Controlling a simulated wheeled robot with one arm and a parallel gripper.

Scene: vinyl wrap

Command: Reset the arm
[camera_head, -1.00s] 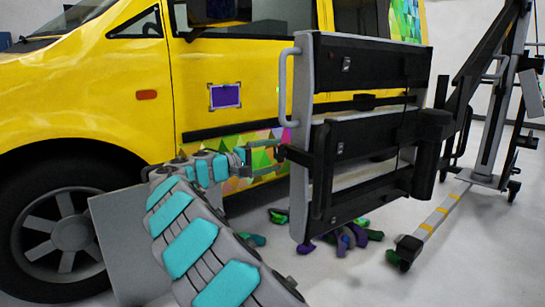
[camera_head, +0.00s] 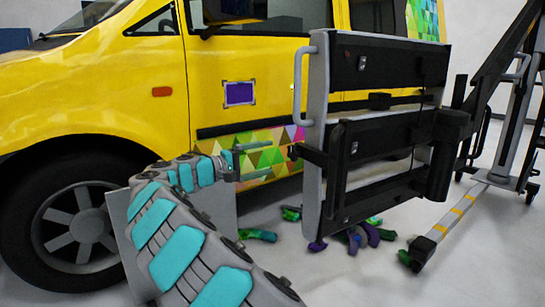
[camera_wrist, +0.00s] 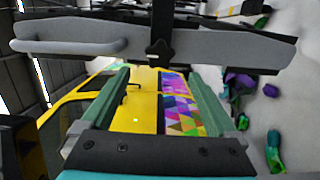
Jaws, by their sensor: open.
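My gripper (camera_head: 264,161) is at the end of my grey arm with teal panels, in front of the yellow van's lower door. Its two fingers are spread apart with nothing between them. It is left of the grey and black panelled stand and appears clear of the stand's black protruding bracket (camera_head: 307,154). In the wrist view, two green fingers of my gripper (camera_wrist: 158,75) stand wide apart, with the van and its patterned wrap showing between them.
The yellow van (camera_head: 240,60) fills the back, with a purple patch (camera_head: 239,93) and a multicoloured triangle wrap (camera_head: 262,146). The panelled stand (camera_head: 318,100) is to the right. Several purple and green pieces (camera_head: 258,235) lie on the floor. Open floor is at lower right.

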